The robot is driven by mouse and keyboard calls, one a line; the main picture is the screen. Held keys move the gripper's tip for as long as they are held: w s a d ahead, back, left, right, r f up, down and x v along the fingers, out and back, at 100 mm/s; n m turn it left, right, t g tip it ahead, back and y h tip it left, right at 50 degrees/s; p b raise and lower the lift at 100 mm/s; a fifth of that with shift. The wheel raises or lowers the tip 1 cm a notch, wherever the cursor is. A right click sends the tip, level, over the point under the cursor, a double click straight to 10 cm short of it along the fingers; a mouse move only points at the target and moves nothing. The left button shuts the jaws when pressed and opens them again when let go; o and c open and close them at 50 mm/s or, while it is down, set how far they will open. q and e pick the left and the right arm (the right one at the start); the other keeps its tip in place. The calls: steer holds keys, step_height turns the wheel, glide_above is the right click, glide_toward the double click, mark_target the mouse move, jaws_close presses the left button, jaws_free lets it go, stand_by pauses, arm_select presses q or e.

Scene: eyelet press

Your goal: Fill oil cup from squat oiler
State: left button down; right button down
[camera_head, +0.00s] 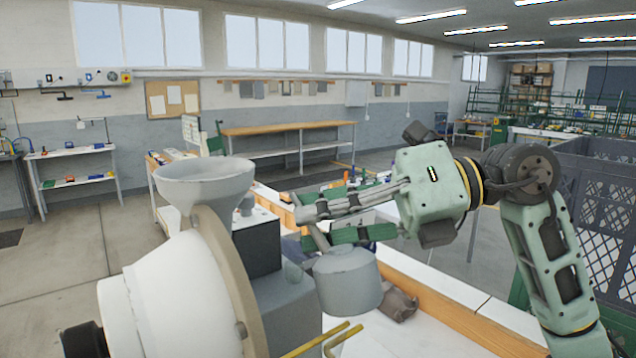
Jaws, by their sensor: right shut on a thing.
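The oil cup (205,181) is a wide grey funnel-like cup, upright on top of a large white and grey machine (175,300) at the left. The squat oiler (349,284) is a short grey can with a sloped top, right of the cup and lower in the picture. My right gripper (314,222) comes in from the right and is shut on the oiler's narrow upper part, with the can body hanging below the fingers. The fingers hide much of that part. The oiler and cup are apart. The inside of the cup is mostly hidden. My left gripper is not in view.
Yellow rods (325,340) stick out at the bottom centre. A dark grey block (257,247) stands behind the machine, between cup and oiler. A crumpled brown-grey item (400,304) lies on the white bench beyond the oiler. Grey plastic crates (597,200) stand at the right.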

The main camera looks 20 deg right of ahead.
mark_target(321, 243)
step_height(321, 243, down, 2)
steer(key=m+g+h+p, duration=0.1)
steer(key=p, duration=0.3)
steer(key=m+g+h+p, duration=0.1)
steer(key=p, duration=0.3)
steer(key=m+g+h+p, duration=0.1)
steer(key=m+p, duration=0.1)
steer(key=p, duration=0.2)
steer(key=shift+s+f+g, duration=0.1)
steer(key=shift+f+g, duration=0.15)
steer(key=shift+g, duration=0.15)
steer(key=shift+f+h+p, duration=0.2)
steer(key=shift+h+p, duration=0.1)
steer(key=shift+p, duration=0.1)
steer(key=shift+f+m+g, duration=0.3)
steer(key=shift+m+g, duration=0.2)
steer(key=shift+g, duration=0.1)
steer(key=shift+d, duration=0.1)
stand_by(0.8)
